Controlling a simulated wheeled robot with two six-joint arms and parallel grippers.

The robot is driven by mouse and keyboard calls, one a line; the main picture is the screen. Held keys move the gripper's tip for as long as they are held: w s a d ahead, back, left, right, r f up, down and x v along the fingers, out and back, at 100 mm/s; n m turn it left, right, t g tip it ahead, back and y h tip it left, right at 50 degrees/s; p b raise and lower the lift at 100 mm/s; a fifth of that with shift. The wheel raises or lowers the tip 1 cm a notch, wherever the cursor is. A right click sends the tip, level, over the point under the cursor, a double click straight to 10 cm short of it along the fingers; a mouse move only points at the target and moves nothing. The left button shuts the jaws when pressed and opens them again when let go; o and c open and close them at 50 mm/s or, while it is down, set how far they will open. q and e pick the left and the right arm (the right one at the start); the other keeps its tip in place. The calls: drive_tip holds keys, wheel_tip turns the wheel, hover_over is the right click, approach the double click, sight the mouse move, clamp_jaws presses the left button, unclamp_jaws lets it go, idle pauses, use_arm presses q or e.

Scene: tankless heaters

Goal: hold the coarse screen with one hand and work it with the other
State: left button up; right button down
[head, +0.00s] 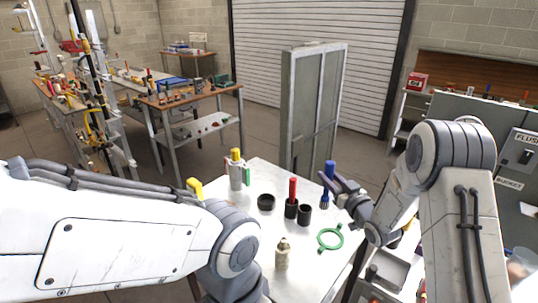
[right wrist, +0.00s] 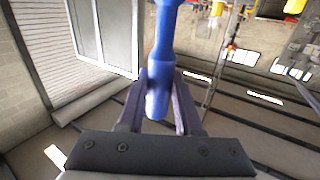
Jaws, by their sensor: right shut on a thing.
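My right gripper (head: 334,184) is shut on a blue-handled tool (head: 330,168). It holds the tool upright over the right edge of the white table (head: 255,267), with a darker blue end pointing down. In the right wrist view the blue tool (right wrist: 160,65) stands between the two fingers (right wrist: 158,100). A green ring with small tabs (head: 330,237) lies flat on the table, below the tool in the picture. I cannot tell for sure which thing is the coarse screen. My left arm reaches in from the left; its gripper is out of view.
A red-handled tool (head: 292,188) stands in a black cup (head: 291,209). Another black cup (head: 304,215) is beside it, and a black round part (head: 266,202) lies left. A beige bottle (head: 282,256) stands in front. A grey cabinet (head: 312,110) rises beyond.

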drive_tip(key=a+r+m+t+h+b, duration=0.2)
drive_tip(key=a+r+m+h+b, duration=0.25)
drive_tip(key=a+r, duration=0.55)
use_arm(q)
wheel_tip(320, 180, down, 10)
drive_tip(key=b, duration=0.4)
drive_tip(key=shift+f+b, duration=0.2)
drive_tip(key=shift+b, duration=0.2)
drive_tip(key=o, duration=0.5)
drive_tip(key=shift+o, duration=1.2)
drive_tip(key=shift+f, duration=0.1)
drive_tip(key=n+t+h, duration=0.4)
drive_tip(key=n+h, duration=0.8)
drive_tip(key=n, duration=1.6)
approach(285, 252)
wheel_tip(285, 252, down, 2)
drive_tip(key=w+a, duration=0.2)
drive_tip(key=x, duration=1.2)
drive_tip(key=shift+s+d, duration=0.15)
use_arm(e)
drive_tip(key=s+a+r, duration=0.3)
drive_tip(key=s+r, duration=0.1)
drive_tip(key=s, duration=0.2)
drive_tip(key=s+a+r+h, duration=0.1)
drive_tip(key=s+a+r, duration=0.2)
drive_tip(key=s, duration=0.3)
drive_tip(key=shift+s+a+r+n, duration=0.25)
drive_tip(key=shift+a+r+n, duration=0.1)
drive_tip(key=shift+r, duration=0.3)
